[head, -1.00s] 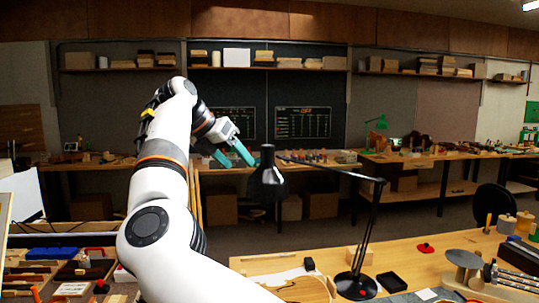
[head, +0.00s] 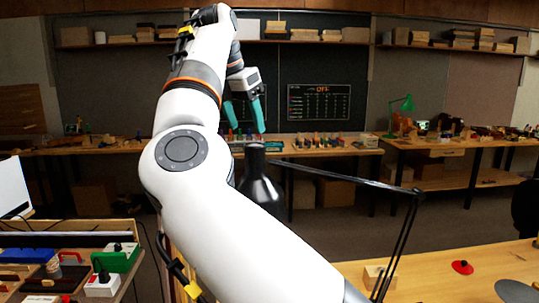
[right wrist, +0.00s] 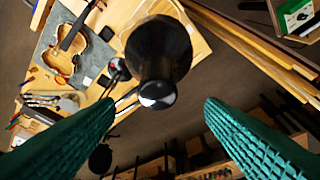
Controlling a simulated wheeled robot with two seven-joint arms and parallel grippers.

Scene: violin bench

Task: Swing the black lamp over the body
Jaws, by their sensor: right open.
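The black lamp's shade (head: 262,190) hangs from a thin jointed arm (head: 345,177) reaching in from the right; my white arm hides part of the shade. My right gripper (head: 245,118), with teal fingers, is open and points down, above the shade in the head view. In the right wrist view the shade (right wrist: 158,48) shows ahead, between and beyond the open fingers (right wrist: 160,118); nothing is held. The violin body (right wrist: 78,52) lies on a grey mat to the left of the shade there. My left gripper is not in view.
The wooden bench (head: 455,265) shows at lower right with a red item (head: 462,267) on it. A side bench at lower left holds a green box (head: 118,258) and other boxes. A back bench with a green lamp (head: 402,105) stands farther off.

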